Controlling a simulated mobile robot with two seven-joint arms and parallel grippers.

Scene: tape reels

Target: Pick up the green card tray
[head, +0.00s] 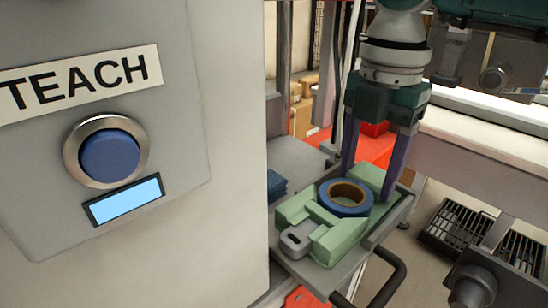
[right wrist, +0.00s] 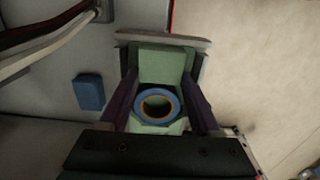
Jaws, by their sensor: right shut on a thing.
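The green card tray (head: 338,243) sits in a grey holder beside the panel in the head view, and it also shows in the right wrist view (right wrist: 160,65). A blue tape reel with a tan core (head: 345,208) lies flat in it, and the reel's round opening faces up in the right wrist view (right wrist: 174,107). My right gripper (head: 369,186) points down with its purple fingers on opposite sides of the tray, shut on it. The reel lies between the fingers. The fingertips are partly hidden by the tray. My left gripper is not in view.
A large grey panel with a TEACH label (head: 80,83) and blue button (head: 110,154) fills the left. A small blue block (right wrist: 89,92) lies on the grey surface beside the tray. A black handle (head: 390,272) sticks out in front. Black grates (head: 455,228) lie at right.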

